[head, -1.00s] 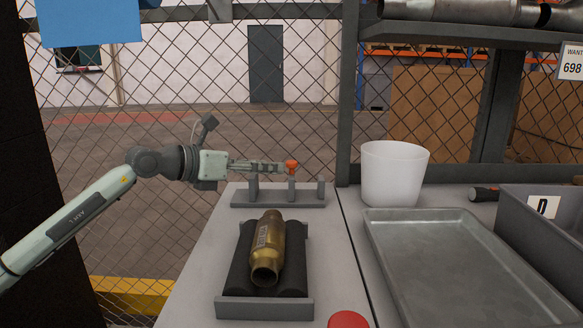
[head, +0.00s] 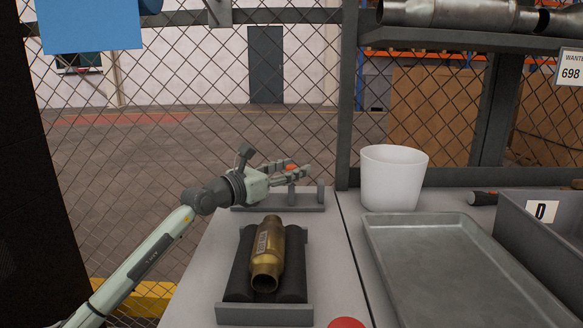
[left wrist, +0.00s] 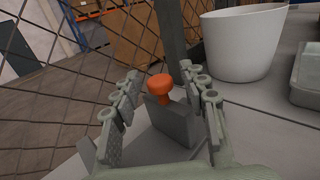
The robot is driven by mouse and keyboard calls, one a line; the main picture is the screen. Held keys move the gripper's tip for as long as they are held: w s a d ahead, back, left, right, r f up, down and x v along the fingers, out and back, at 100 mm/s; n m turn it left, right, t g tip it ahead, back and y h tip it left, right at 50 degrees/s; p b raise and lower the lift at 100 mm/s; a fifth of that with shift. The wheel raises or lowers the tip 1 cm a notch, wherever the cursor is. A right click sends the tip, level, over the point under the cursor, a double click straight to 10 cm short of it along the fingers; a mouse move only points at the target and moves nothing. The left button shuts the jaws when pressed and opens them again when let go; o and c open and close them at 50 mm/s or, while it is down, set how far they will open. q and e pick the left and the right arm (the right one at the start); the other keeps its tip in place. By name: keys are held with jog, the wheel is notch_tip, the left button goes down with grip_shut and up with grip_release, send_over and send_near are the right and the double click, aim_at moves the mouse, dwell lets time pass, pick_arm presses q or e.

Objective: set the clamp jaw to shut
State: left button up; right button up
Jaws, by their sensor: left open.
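The clamp (head: 308,208) is a low grey base with upright posts at the back of the bench. An orange knob (head: 290,166) tops its middle post; the right post (head: 320,194) stands a short way from it. My left gripper (head: 294,171) is open, with its fingers to either side of the knob. In the left wrist view the knob (left wrist: 161,84) and its grey block (left wrist: 172,120) show between the spread fingers (left wrist: 165,95), with gaps on both sides. The gripper hides the clamp's left post in the head view. My right gripper is not in view.
A brass converter (head: 267,258) lies on a dark roller cradle (head: 262,313) in front of the clamp. A red button (head: 346,322) is at the front. A white bucket (head: 393,178), metal tray (head: 375,225) and grey bin (head: 540,232) stand right. Mesh fencing is behind.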

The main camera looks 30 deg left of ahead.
pick_arm(q)
jog(key=shift+w, duration=0.1)
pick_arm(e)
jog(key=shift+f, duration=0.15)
pick_arm(q)
jog(key=c, duration=0.7)
grip_shut()
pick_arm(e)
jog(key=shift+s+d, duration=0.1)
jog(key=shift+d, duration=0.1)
